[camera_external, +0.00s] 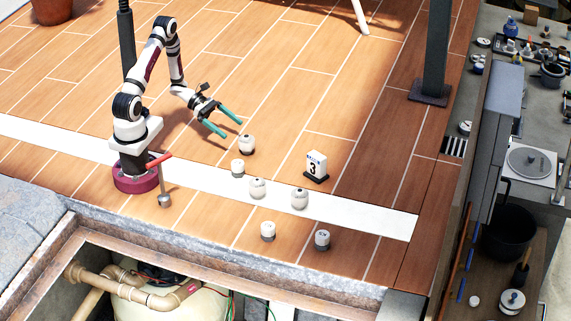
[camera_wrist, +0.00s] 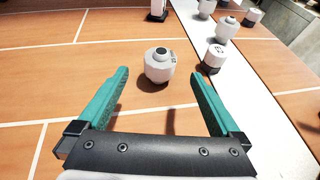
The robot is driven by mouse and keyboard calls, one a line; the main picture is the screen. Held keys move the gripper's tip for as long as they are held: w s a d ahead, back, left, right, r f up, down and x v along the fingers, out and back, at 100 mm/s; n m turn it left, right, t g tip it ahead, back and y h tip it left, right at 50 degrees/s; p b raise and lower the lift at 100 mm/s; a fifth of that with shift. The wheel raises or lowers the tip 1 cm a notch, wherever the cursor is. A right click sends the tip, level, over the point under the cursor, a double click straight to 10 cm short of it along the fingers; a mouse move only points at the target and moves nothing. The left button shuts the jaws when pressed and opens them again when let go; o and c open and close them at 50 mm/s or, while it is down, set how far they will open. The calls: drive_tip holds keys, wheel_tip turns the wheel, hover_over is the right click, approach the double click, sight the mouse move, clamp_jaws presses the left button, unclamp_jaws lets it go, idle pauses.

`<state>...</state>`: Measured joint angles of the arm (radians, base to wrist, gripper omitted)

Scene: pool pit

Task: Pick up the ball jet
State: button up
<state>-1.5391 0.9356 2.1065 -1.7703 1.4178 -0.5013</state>
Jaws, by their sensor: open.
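Several small white fittings stand on the wooden deck, and I cannot tell for certain which is the ball jet. The nearest is a rounded white one with a dark opening on top (camera_external: 246,145); in the wrist view this rounded fitting (camera_wrist: 158,69) stands upright, ahead of and between the fingertips. My gripper (camera_external: 231,128) is open and empty, with teal fingers spread above the deck, up and left of that fitting. In the wrist view, my gripper (camera_wrist: 160,90) has nothing between its fingers.
A white fitting with a dark base and holes on top (camera_wrist: 214,57) stands close to the right of the rounded one. Other fittings (camera_external: 300,198) stand near the white strip (camera_external: 375,220). A number 3 marker (camera_external: 316,166) stands beyond. An open pit (camera_external: 170,290) lies at the front.

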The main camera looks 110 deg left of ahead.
sight(253, 147)
drive_tip(key=x, duration=0.9)
drive_tip(key=shift+s+f, duration=0.15)
drive_tip(key=shift+f, duration=0.1)
drive_tip(key=c, duration=1.4)
